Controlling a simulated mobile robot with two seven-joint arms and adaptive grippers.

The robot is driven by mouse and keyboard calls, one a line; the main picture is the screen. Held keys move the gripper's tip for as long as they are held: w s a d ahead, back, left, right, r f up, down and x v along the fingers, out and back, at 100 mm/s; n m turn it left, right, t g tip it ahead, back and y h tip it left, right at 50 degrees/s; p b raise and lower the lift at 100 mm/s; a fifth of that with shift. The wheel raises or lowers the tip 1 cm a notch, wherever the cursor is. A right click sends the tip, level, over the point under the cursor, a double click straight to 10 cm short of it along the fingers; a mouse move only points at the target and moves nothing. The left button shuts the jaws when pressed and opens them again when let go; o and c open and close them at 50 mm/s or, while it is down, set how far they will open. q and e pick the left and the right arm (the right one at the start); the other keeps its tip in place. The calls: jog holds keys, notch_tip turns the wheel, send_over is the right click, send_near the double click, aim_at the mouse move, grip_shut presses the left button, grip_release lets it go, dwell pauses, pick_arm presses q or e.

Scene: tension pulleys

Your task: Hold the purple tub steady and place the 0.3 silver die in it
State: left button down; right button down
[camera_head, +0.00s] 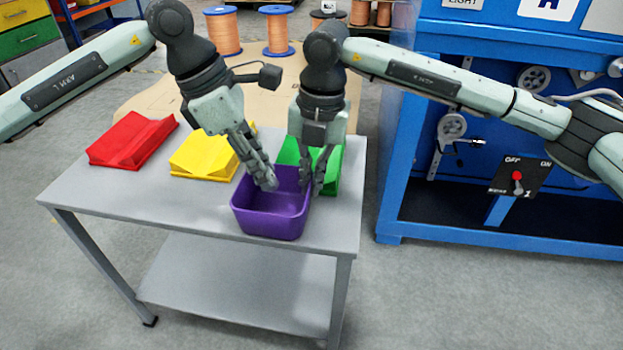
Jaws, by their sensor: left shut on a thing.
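The purple tub (272,224) stands upright near the front right of the grey table. My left gripper (268,184) reaches down over the tub's opening, its fingertips close together and shut on a small grey piece that looks like the silver die; the fingers hide most of it, and no number can be read. My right gripper (312,187) points down at the tub's right rim, with fingers on either side of it. Whether those fingers press on the wall cannot be made out.
A red holder (130,140), a yellow holder (203,157) and a green holder (330,170) stand along the back of the table (150,205); the green one is partly behind my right gripper. A blue machine frame (395,170) stands close on the right. The table's left front is clear.

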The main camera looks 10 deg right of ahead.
pick_arm(q)
jog(key=shift+f, duration=1.35)
jog(key=c, duration=1.3)
grip_release()
jog(key=v, duration=1.2)
pick_arm(e)
jog(key=c, duration=1.6)
grip_release()
jog(key=shift+c, duration=0.2)
